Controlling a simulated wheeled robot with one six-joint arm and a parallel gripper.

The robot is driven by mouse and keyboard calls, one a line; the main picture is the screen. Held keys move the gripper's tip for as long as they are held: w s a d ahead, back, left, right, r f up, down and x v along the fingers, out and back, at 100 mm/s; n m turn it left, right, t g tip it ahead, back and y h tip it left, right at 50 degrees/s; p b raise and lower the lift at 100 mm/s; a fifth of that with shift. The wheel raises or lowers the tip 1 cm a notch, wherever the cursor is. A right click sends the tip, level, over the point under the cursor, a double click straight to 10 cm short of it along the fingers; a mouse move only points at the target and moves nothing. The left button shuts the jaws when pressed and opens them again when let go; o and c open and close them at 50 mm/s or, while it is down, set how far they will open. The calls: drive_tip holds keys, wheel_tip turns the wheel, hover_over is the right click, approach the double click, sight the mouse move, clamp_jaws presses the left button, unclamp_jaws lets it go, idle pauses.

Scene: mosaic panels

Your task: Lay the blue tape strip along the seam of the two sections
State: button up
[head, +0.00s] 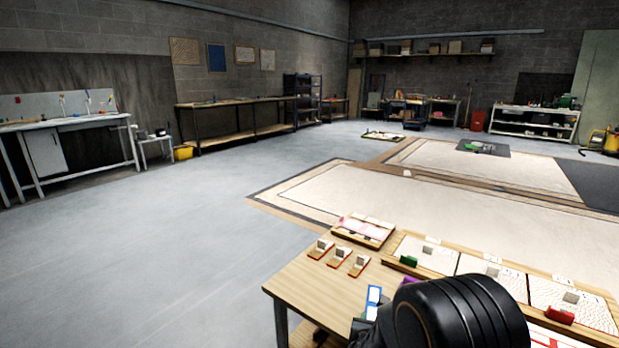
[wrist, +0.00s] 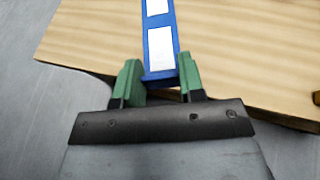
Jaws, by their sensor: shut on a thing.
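The blue tape strip (wrist: 160,22), with white rectangles along it, runs from between my gripper's fingers to the top edge of the wrist view. My gripper (wrist: 159,70) has two green fingers, one at each side of the strip's near end, and is shut on it. In the head view the strip (head: 373,297) shows beside my black arm, over the table's near part; the arm hides most of the gripper. Pale panel sections (head: 425,256) lie in a row in a wooden frame on the table. I cannot tell which seam is meant.
The wooden table (head: 310,290) holds three small red-edged blocks (head: 338,257), a tray with pink contents (head: 364,230), a green block (head: 408,261) and a red block (head: 560,315). Large pale panels (head: 460,210) lie beyond. Open grey floor (head: 190,260) is at left.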

wheel_tip(320, 180, up, 27)
drive_tip(key=p, duration=2.1)
drive_tip(key=shift+r, duration=0.2)
drive_tip(key=shift+d, duration=0.1)
